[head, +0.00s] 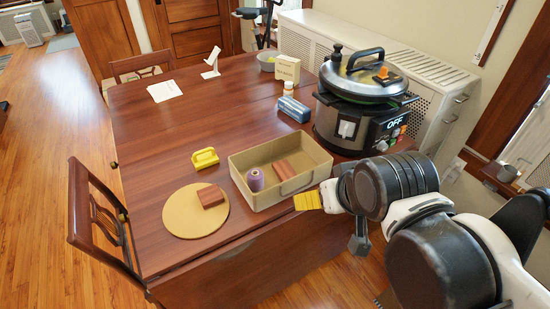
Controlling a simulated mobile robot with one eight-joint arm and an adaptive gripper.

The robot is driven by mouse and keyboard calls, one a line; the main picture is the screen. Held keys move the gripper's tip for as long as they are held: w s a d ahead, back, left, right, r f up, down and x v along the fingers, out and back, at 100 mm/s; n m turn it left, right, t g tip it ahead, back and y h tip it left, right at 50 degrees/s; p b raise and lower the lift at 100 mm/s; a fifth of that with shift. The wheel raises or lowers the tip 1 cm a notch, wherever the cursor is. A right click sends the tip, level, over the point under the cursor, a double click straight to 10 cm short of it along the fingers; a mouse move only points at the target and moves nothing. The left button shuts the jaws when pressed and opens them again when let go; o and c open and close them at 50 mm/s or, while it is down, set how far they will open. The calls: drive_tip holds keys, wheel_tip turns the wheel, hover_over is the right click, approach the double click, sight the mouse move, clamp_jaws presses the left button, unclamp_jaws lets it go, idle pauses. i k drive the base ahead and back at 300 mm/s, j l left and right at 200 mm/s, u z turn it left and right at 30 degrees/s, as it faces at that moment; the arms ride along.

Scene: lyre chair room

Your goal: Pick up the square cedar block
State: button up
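A small reddish-brown block (211,196), squarish from above, lies on the round tan board (181,217) near the table's front edge. Another reddish-brown block (297,165), or two side by side, lies in the tan tray (316,180). I cannot tell for certain which is the square cedar block.
A purple spool (255,179) stands in the tray. A yellow handled item (205,158) sits behind the board.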

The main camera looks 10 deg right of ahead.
sight(211, 196)
drive_tip(key=k+j+z, duration=0.2)
drive_tip(key=j+z, duration=0.2)
drive_tip(key=j, duration=0.2)
drive_tip(key=k+j+z, duration=0.25)
drive_tip(key=j+z, duration=0.2)
drive_tip(key=k+j+z, duration=0.4)
drive_tip(key=j, duration=0.15)
drive_tip(key=k+j+z, duration=0.4)
drive_tip(key=i, duration=0.1)
